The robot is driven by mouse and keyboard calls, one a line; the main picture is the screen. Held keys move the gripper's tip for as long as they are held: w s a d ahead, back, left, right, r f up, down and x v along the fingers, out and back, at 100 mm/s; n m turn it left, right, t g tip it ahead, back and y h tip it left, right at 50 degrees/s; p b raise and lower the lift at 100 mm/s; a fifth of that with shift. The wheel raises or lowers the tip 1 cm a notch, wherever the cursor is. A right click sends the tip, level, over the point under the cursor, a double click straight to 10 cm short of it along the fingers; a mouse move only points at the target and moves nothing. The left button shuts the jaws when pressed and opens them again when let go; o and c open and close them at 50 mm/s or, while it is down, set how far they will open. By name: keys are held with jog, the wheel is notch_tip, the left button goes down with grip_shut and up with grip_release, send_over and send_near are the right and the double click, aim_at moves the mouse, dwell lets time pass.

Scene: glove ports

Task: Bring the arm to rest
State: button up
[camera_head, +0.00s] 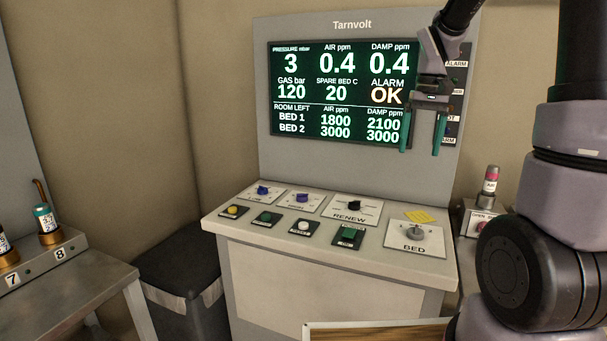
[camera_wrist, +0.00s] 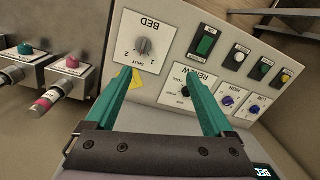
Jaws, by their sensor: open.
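My gripper (camera_head: 423,133) hangs in front of the right side of the screen panel in the head view, its two green fingers pointing down and apart, with nothing between them. It is above the sloped control desk (camera_head: 240,229) and not touching it. In the wrist view my gripper (camera_wrist: 163,82) shows both green fingers spread, with the BED knob (camera_wrist: 144,46) and the RENEW knob (camera_wrist: 186,91) beyond them. My arm runs up and out of the top of the head view, and part of it fills the right side.
The Tarnvolt screen (camera_head: 335,95) stands behind the gripper. A dark bin (camera_head: 182,270) and a grey bench (camera_head: 75,290) stand at left. A wood-topped edge (camera_head: 375,333) is at the bottom.

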jog(key=s+a+r+m+t, duration=0.1)
jog(key=s+a+r+t, duration=0.1)
jog(key=s+r, duration=0.3)
jog(key=s+a+r+m+t+y, duration=0.1)
jog(key=s+r+t, duration=0.3)
jog(key=s, duration=0.7)
jog(key=shift+s+a+r+m+t, duration=0.3)
jog(key=shift+s+a+r+t, duration=0.1)
jog(key=shift+a+t, duration=0.25)
jog(key=shift+w+d, duration=0.1)
jog(key=shift+d, duration=0.05)
